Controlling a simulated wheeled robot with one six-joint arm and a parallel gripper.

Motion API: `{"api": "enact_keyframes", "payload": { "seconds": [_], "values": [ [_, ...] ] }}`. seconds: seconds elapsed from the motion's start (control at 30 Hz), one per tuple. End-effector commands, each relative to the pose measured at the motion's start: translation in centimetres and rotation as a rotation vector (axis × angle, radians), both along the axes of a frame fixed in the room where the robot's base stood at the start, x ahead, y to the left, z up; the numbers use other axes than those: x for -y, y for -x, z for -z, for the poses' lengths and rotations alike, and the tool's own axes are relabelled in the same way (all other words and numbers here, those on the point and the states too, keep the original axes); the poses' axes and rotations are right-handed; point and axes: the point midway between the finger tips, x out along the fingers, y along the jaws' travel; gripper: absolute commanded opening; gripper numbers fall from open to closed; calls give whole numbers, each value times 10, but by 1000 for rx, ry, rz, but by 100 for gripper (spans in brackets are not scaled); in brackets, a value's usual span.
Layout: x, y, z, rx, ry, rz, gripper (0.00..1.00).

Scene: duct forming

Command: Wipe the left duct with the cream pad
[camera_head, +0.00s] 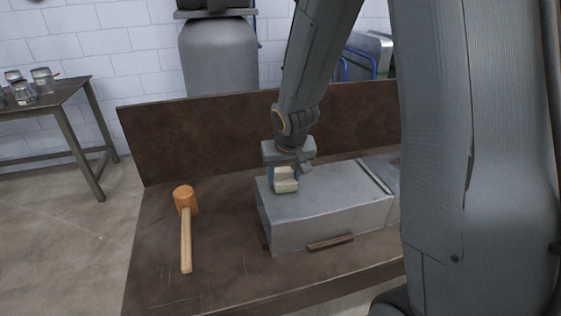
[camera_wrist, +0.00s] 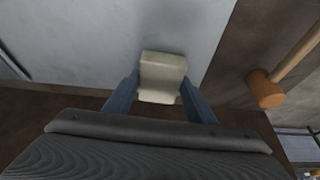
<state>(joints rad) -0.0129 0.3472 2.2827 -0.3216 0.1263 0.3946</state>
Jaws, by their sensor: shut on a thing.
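The cream pad (camera_head: 285,185) is held between the two fingers of my gripper (camera_head: 284,172) at the left end of the duct's top. In the wrist view the pad (camera_wrist: 161,78) sits between my gripper's blue fingers (camera_wrist: 160,92), with the duct's grey surface (camera_wrist: 205,25) just beyond it. The left duct (camera_head: 325,215) is a grey metal box lying on the brown bench. The pad appears to be at or very near its top face; I cannot tell whether they touch. My arm and body hide part of the duct's right side.
A mallet (camera_head: 186,225) with an orange head lies on the bench (camera_head: 215,265) left of the duct. A brown strip (camera_head: 330,242) lies at the duct's front foot. A brown back panel (camera_head: 200,140) rises behind. A side table (camera_head: 45,105) with metal cups stands far left.

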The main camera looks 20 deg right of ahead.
Motion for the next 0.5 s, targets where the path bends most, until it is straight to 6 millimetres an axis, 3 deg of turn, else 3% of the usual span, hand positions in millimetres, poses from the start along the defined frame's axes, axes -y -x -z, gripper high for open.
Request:
{"api": "enact_keyframes", "payload": {
  "seconds": [0.07,0.13,0.5],
  "values": [
    [0,1,-6,-2,2,1,29],
    [-2,1,-27,2,-10,0,29],
    [-3,1,-57,-1,-8,-5,29]
  ]
}}
